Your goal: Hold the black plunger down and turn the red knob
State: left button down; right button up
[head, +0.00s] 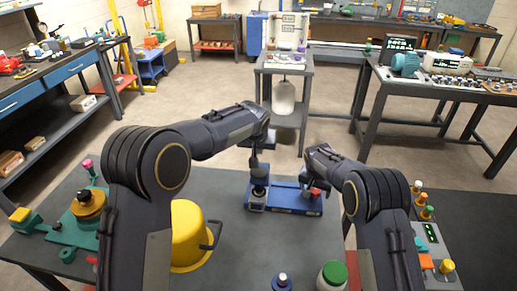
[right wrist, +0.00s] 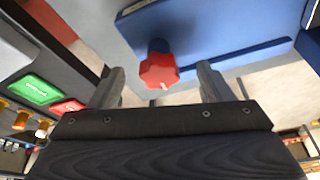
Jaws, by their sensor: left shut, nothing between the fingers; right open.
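A blue device (head: 284,208) stands on the dark bench in the head view. The black plunger (head: 259,181) is at its left end, above a small pale-framed block. My left gripper (head: 257,172) is shut, pointing down right over the plunger; whether the plunger is pressed down is too small to tell. The red knob (head: 315,191) is at the right end, partly hidden by my right gripper (head: 309,187). In the right wrist view the red knob (right wrist: 159,70) sits between the open fingers of my right gripper (right wrist: 160,80), with a gap on both sides.
A panel with coloured buttons (head: 432,235) lies on the right.

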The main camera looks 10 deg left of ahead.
jog(key=shift+r+p, duration=1.55)
jog(key=shift+r, duration=2.25)
pick_arm(q)
notch_tip(320, 180, up, 3)
jog(key=shift+r, duration=0.15)
